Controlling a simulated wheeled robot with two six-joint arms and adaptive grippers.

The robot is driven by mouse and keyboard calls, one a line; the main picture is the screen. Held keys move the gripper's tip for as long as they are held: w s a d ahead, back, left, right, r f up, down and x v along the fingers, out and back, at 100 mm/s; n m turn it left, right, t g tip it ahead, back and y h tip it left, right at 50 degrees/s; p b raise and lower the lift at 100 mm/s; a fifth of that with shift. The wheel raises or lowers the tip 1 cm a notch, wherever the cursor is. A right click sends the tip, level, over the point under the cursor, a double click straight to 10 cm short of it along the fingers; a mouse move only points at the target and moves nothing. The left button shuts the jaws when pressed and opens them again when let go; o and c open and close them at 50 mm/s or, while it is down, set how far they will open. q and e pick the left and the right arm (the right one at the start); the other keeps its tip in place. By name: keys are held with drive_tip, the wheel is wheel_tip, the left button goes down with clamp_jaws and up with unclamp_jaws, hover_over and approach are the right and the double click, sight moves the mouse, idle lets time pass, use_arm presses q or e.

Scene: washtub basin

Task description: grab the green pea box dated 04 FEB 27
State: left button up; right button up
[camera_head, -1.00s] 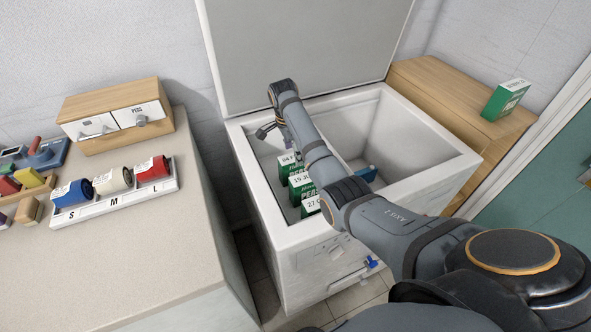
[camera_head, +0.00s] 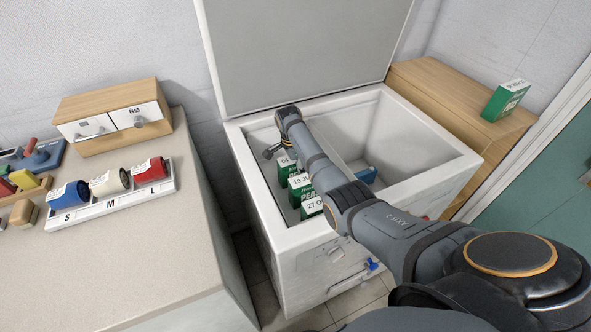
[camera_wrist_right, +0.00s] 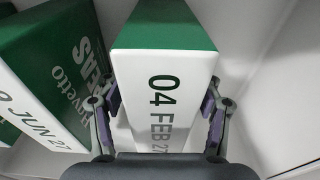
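The green and white pea box dated 04 FEB 27 (camera_wrist_right: 162,100) stands between my right gripper's fingers (camera_wrist_right: 162,108) in the right wrist view. The fingers are spread, one close along each side of the box; I cannot make out firm contact. In the head view this box (camera_head: 284,169) is the rearmost of a row in the chest freezer, partly hidden by my right arm. My right gripper (camera_head: 277,153) reaches down over it, with its fingertips mostly hidden. My left gripper is not in view.
A box dated 19 JUN 27 (camera_wrist_right: 48,95) stands close beside it, and another green box (camera_head: 312,206) is in front. The chest freezer (camera_head: 262,215) has a raised lid and a divider. A green box (camera_head: 506,98) stands on the wooden cabinet at right. The freezer's right compartment looks mostly clear.

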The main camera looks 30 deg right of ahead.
clamp_jaws()
drive_tip(key=shift+w, duration=0.1)
wheel_tip(320, 180, up, 10)
drive_tip(key=shift+r+p, duration=0.1)
drive_tip(key=shift+p, duration=0.4)
